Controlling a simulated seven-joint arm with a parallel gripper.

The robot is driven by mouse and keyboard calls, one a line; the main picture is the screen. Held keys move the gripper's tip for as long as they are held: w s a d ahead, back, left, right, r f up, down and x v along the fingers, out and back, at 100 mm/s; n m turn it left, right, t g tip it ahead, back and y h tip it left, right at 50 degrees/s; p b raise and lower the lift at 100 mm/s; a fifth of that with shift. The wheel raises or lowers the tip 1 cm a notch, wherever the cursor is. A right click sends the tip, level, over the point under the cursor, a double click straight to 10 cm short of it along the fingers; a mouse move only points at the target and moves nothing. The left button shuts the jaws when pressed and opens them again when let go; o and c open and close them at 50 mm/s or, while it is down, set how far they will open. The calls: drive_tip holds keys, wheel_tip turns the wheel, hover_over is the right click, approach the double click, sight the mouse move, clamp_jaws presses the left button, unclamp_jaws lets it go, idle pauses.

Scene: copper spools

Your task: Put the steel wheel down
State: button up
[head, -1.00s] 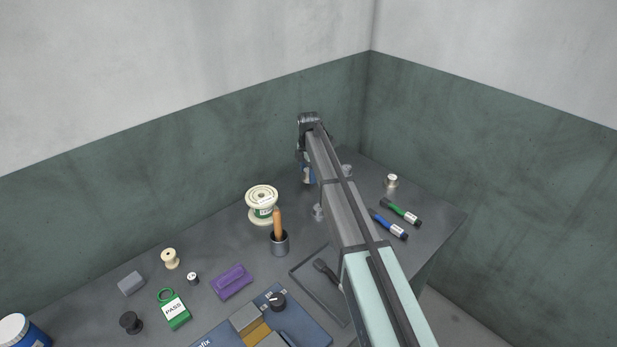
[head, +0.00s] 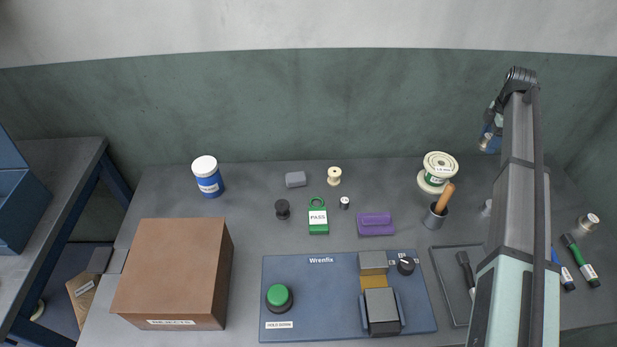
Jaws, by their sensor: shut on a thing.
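My gripper (head: 489,133) shows small at the back right in the head view, partly behind my own arm. It is shut on a small grey-silver thing, taken as the steel wheel (head: 485,142), and holds it above the table's back part, right of the large cream spool. Its details are too small to tell, and the fingers are mostly hidden.
A large cream spool (head: 438,172) and a grey cup (head: 435,216) with a wooden handle stand left of my arm. A metal spool (head: 588,222) and markers (head: 582,262) lie right of it. A small grey part (head: 487,207) is half hidden by my arm.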

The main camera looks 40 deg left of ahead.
drive_tip(key=s+a+r+n, duration=0.1)
drive_tip(key=s+a, duration=0.4)
drive_tip(key=a, duration=0.3)
drive_tip(key=s+a+r+n, duration=0.15)
drive_tip(key=s+a, duration=0.25)
drive_tip(key=a, duration=0.4)
drive_tip(key=n, duration=1)
hover_over(259, 183)
wheel_tip(259, 183, down, 4)
drive_tip(key=shift+d+f, duration=0.15)
drive_tip(key=shift+f, duration=4.45)
drive_tip(key=shift+f, duration=0.1)
drive_tip(key=o, duration=1.1)
drive_tip(key=shift+o, duration=0.2)
